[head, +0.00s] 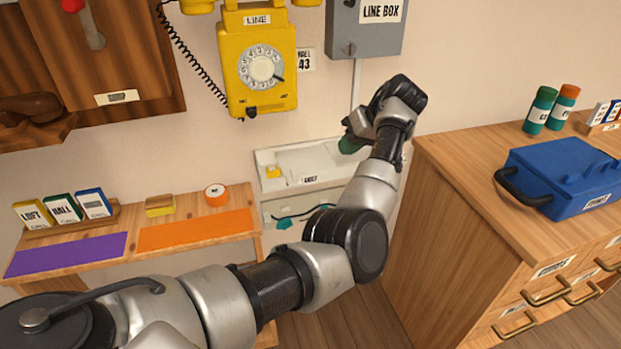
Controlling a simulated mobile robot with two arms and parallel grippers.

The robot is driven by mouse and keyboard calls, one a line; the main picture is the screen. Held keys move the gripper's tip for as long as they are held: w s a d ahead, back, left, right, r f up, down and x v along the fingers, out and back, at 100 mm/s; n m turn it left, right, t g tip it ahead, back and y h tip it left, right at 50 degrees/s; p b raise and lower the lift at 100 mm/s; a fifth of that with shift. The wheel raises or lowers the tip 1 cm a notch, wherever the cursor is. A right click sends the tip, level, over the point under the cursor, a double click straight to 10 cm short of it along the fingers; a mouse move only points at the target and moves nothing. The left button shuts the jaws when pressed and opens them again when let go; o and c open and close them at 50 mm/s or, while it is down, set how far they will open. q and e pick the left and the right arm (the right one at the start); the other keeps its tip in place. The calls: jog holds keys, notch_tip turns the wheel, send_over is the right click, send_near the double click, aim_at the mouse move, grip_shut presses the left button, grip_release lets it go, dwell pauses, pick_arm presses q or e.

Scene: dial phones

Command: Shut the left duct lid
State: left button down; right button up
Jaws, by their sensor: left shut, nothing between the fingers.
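Below the label is a section with a dark cable and a teal piece. I cannot tell for certain which panel is the left lid or how far it stands open. My left gripper (352,141) is at the duct's upper right corner, shut and empty. Its fingertips are dark and small, and I cannot tell whether they touch the duct. My forearm hides the duct's right end. My right gripper is not in view.
A yellow dial phone (262,65) and a grey line box (365,28) hang above. A low wooden shelf (187,205) with cards is at left. A wooden cabinet (450,215) with a blue case (562,172) closes off the right side.

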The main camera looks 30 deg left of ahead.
aim_at(321, 168)
pick_arm(q)
jog(key=x, duration=1)
jog(key=shift+s+a, duration=0.15)
jog(key=shift+s+a+r, duration=0.1)
jog(key=shift+s+a, duration=0.45)
jog(key=shift+s, duration=0.2)
jog(key=shift+s+a, duration=0.6)
jog(key=shift+s, duration=0.1)
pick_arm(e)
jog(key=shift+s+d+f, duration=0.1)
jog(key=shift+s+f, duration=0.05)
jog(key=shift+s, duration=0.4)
